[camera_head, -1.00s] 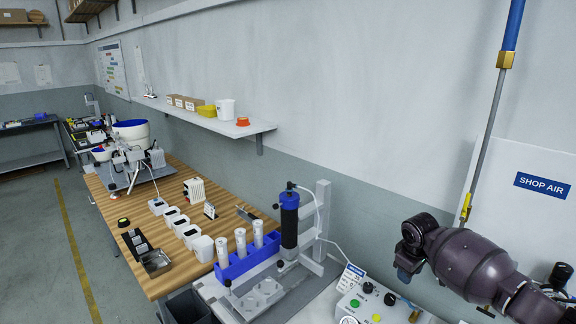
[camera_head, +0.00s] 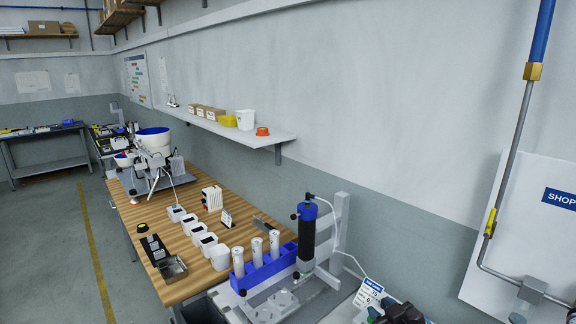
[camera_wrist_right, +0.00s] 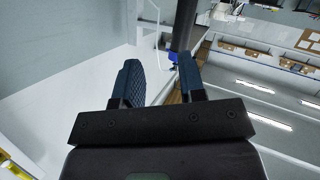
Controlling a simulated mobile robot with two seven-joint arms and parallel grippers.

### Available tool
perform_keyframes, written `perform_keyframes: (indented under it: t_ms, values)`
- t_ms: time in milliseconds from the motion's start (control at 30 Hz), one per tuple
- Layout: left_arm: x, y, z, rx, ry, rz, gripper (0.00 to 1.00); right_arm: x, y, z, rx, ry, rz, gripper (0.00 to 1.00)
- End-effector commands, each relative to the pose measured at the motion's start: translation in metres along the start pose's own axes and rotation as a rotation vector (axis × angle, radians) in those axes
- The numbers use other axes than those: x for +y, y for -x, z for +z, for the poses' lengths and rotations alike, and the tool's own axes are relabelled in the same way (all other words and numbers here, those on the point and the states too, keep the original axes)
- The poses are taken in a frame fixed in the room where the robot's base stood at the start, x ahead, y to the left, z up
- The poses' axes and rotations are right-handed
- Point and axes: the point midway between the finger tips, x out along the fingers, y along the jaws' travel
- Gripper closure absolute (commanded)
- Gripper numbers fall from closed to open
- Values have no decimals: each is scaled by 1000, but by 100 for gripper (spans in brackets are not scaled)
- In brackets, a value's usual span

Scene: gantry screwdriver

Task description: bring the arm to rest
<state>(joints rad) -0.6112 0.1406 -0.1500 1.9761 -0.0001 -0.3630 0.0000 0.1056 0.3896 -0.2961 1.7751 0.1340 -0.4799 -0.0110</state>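My right arm shows only as a dark piece (camera_head: 402,314) at the bottom edge of the head view, right of centre. In the right wrist view, my right gripper (camera_wrist_right: 159,70) has two blue padded fingers standing apart. I see nothing held between them. My left gripper is in neither view. The gantry screwdriver (camera_head: 307,232), a black cylinder with a blue cap, stands upright at its grey post (camera_head: 341,225), left of my arm piece.
A blue rack (camera_head: 263,268) with white cylinders stands beside the screwdriver. The wooden bench (camera_head: 180,290) carries white boxes and a metal tray (camera_head: 173,268). A wall shelf (camera_head: 240,133) runs above. A pipe (camera_head: 508,150) hangs at right.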

Motion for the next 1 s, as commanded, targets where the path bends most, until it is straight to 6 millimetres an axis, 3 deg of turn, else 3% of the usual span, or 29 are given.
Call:
perform_keyframes:
  t_ms: [367,700,800,1000]
  values:
    - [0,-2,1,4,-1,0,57,-26,87,70,-3,-122,101,63]
    - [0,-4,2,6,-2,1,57,-52,173,158,-178,-248,180,63]
    - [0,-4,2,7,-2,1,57,-63,195,182,-236,-278,190,63]
    - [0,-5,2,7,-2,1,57,-76,221,208,-299,-303,194,63]
